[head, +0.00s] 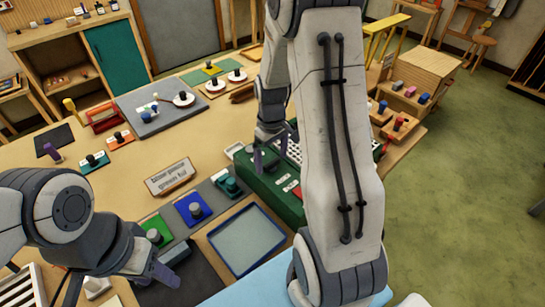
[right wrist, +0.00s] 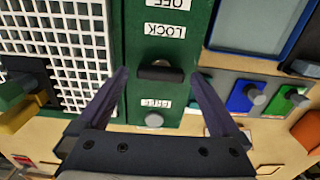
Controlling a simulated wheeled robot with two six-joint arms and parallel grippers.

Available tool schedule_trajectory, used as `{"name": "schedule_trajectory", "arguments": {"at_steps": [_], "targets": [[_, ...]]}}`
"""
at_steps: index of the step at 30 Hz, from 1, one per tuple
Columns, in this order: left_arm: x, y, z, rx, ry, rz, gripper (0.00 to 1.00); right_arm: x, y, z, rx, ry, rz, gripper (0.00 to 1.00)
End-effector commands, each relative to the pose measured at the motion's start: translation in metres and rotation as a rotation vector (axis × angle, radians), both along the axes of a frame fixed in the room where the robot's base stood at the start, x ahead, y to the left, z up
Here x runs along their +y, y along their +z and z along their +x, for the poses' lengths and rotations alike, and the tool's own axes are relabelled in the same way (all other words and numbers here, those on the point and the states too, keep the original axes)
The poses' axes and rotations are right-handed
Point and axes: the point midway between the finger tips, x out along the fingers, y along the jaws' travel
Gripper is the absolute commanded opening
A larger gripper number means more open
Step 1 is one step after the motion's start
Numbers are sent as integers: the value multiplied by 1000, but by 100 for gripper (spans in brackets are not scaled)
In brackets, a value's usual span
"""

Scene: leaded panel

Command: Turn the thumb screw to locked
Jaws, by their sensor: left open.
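The thumb screw (right wrist: 160,73) shows in the right wrist view as a dark crosswise bar on the green panel (right wrist: 182,105). It sits between a white LOCK label (right wrist: 165,30) and a white FREE label (right wrist: 152,103), both upside down in this view. My right gripper (right wrist: 161,78) is open, with one finger on each side of the bar and a gap to both. In the head view the right gripper (head: 274,148) is over the green box (head: 262,184), and my arm hides part of it. My left gripper (head: 163,272) is open and empty at the lower left.
A white grid (right wrist: 65,40) lies beside the screw, and a grey round knob (right wrist: 154,120) is below the FREE label. Blue (head: 192,210) and green (head: 156,232) knob blocks and a blue-rimmed tray (head: 247,240) stand near the box.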

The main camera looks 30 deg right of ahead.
Motion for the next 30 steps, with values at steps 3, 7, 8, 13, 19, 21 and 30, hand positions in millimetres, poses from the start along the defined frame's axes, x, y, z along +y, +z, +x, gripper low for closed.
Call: {"name": "schedule_trajectory", "arguments": {"at_steps": [3, 7, 8, 13, 19, 21, 30], "targets": [[0, -1, 0, 0, 0, 0, 50, 0, 1, 0, 1, -1, 0, 100], [0, -4, 0, 0, 0, 0, 50, 0, 14, 1, -3, -1, -2, 100], [0, -5, 0, 0, 0, 0, 50, 0, 19, 1, -5, -1, -1, 100], [0, -11, 0, 0, 0, 0, 50, 0, 54, 1, -8, -1, -3, 100], [0, -15, 0, 0, -1, 0, 50, 0, 88, 1, -4, 0, -1, 100], [0, -16, 0, 0, -1, 0, 50, 0, 96, 1, -3, 0, -2, 100], [0, -16, 0, 0, -1, 0, 50, 0, 105, 0, 0, 0, 0, 100]]}}
